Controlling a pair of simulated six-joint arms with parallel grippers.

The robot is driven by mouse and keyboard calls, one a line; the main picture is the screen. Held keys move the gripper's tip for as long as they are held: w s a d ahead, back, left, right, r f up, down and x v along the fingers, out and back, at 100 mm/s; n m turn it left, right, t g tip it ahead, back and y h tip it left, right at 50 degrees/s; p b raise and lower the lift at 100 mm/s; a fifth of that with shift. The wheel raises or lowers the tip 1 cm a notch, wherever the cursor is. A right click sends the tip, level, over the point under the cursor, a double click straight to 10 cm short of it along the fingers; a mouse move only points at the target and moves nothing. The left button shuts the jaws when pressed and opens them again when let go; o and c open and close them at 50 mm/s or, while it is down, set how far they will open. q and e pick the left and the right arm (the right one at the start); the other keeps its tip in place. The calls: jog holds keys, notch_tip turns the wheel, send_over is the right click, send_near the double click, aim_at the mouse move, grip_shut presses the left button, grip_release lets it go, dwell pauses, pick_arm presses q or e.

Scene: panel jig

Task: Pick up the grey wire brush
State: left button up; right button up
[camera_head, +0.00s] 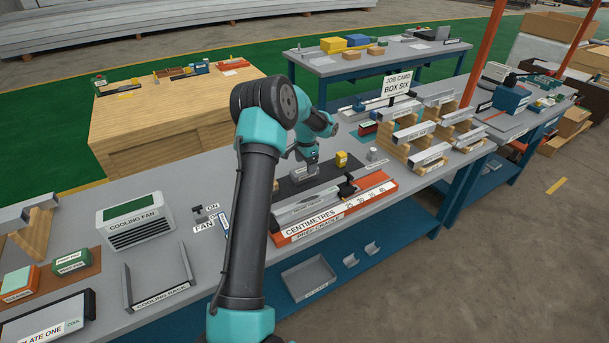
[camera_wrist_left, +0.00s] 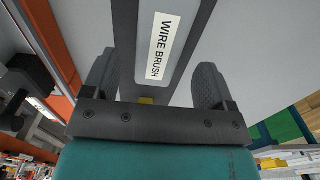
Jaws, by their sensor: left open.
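My left gripper (camera_head: 306,172) is low over a dark mat (camera_head: 290,186) on the grey bench in the head view. In the left wrist view its two dark fingers (camera_wrist_left: 154,78) stand apart. Between and beyond them is a grey strip with dark borders, bearing a white label that reads WIRE BRUSH (camera_wrist_left: 165,46); I take it for the wire brush. The gripper is open and does not visibly grip it. In the head view I cannot make out the brush clearly around the gripper. My right gripper is not in view.
A small yellow block (camera_head: 341,159) stands just right of the gripper. An orange-edged ruler fixture marked CENTIMETRES (camera_head: 335,212) lies in front. Wooden stepped racks (camera_head: 423,143) stand to the right. A cooling fan box (camera_head: 134,220) stands left.

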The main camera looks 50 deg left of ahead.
pick_arm(q)
jog(key=shift+w+d+f, duration=0.15)
jog(key=shift+f, duration=2.45)
jog(key=c, duration=1)
jog(key=shift+c, duration=0.2)
notch_tip(320, 180, up, 10)
jog(key=shift+r, duration=0.1)
